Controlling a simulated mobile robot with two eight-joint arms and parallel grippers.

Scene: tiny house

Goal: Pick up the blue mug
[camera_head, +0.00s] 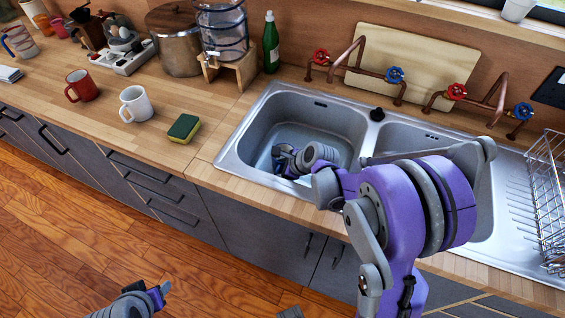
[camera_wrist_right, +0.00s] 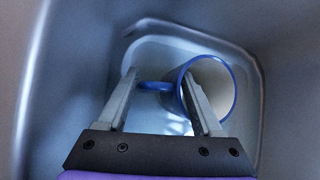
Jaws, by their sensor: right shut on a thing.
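The blue mug (camera_wrist_right: 234,98) shows in the right wrist view, with a blue rim and handle and a pale inside. It is inside the left sink basin (camera_head: 330,115). My right gripper (camera_wrist_right: 160,82) reaches down into that basin. It is shut on the mug, with the handle and near wall between its fingers; the right finger overlaps the mug's opening. In the head view my arm and gripper largely hide the mug. My left gripper (camera_head: 160,291) is low at the left, over the floor and away from the counter; its finger gap is unclear.
The basin walls (camera_wrist_right: 40,80) stand close around my right gripper. Copper taps (camera_head: 350,62) rise behind the sink, and a wire dish rack (camera_head: 548,190) stands at right. A sponge (camera_head: 184,128), white mug (camera_head: 136,104) and red mug (camera_head: 82,86) are on the counter at left.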

